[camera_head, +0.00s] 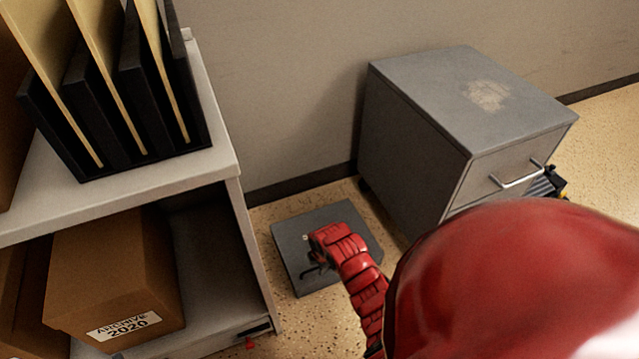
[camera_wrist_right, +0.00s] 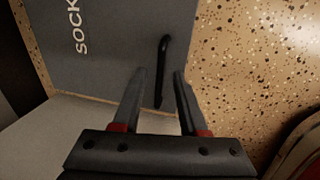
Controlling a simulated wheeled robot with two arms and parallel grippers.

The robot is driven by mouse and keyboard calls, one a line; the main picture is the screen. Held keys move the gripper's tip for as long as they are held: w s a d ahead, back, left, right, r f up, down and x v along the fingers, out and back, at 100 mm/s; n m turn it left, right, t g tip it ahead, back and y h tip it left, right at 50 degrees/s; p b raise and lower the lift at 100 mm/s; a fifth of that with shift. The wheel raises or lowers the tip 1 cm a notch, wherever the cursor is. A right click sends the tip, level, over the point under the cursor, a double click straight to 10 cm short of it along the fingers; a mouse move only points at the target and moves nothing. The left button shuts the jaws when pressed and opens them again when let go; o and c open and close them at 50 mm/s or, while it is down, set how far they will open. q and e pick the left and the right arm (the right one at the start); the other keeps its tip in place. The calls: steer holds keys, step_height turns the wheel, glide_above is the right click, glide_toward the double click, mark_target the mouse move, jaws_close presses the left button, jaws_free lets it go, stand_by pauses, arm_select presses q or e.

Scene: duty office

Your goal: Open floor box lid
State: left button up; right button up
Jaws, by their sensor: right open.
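The floor box lid (camera_head: 338,215) is a dark grey square plate, closed flat on the floor between the shelf and the drawer cabinet. In the right wrist view the lid (camera_wrist_right: 115,30) shows white lettering, partly cut off, and a thin black bar handle (camera_wrist_right: 163,65). My right gripper (camera_head: 318,270) is over the lid, its hand hiding part of it. In the right wrist view the gripper's fingers (camera_wrist_right: 163,75) are open, with the handle showing between them. I cannot tell how far above the handle they are. My left gripper is not in view.
A white shelf unit (camera_head: 225,150) with black file holders (camera_head: 130,95) and a cardboard archive box (camera_head: 115,275) stands at left. A grey drawer cabinet (camera_head: 415,145) stands at right, near the lid. The wall (camera_head: 290,90) is behind. Speckled floor (camera_head: 320,325) is free in front of the lid.

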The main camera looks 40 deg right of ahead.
steer(key=shift+c, duration=0.3)
jaws_close()
steer(key=shift+s, duration=0.1)
stand_by(1.0)
